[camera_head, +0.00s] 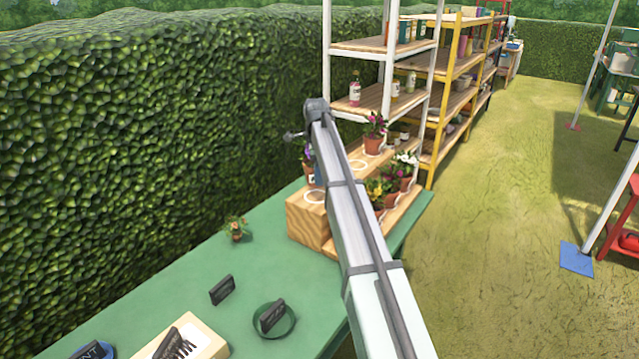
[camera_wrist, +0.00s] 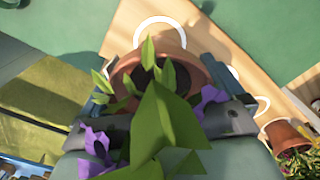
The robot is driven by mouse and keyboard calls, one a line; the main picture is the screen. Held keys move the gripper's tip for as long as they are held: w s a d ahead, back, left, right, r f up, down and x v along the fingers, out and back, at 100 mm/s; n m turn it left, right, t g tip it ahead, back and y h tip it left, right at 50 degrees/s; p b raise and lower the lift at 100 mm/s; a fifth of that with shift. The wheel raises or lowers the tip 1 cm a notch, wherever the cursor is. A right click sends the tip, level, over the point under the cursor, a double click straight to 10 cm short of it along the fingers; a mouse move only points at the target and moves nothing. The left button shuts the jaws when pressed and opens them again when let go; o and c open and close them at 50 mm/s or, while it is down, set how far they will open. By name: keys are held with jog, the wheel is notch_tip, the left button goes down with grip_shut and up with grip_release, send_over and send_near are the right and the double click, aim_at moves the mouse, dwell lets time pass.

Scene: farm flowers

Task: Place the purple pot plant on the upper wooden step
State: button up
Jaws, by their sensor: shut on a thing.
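The purple pot plant has a terracotta pot, green leaves and purple flowers. In the wrist view its pot (camera_wrist: 190,70) is between the fingers of my gripper (camera_wrist: 160,97), which is shut on it. In the head view the plant (camera_head: 307,167) shows just left of my arm, partly hidden by it, at the upper wooden step (camera_head: 306,218). That step is a light wood block with white rings on top. In the wrist view one white ring (camera_wrist: 160,20) shows just beyond the pot. I cannot tell whether the pot touches the wood.
A pink-flowered pot (camera_head: 374,140) stands at the step's far end. Several other potted flowers (camera_head: 405,170) stand on the lower step to the right. A small plant (camera_head: 236,229) lies on the green table (camera_head: 190,262). White shelves (camera_head: 372,46) rise behind; a hedge borders the left.

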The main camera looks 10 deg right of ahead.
jog(key=shift+f, duration=2.55)
jog(key=shift+f, duration=0.15)
jog(key=o, duration=1)
notch_tip(320, 180, up, 12)
jog(key=shift+r, duration=0.2)
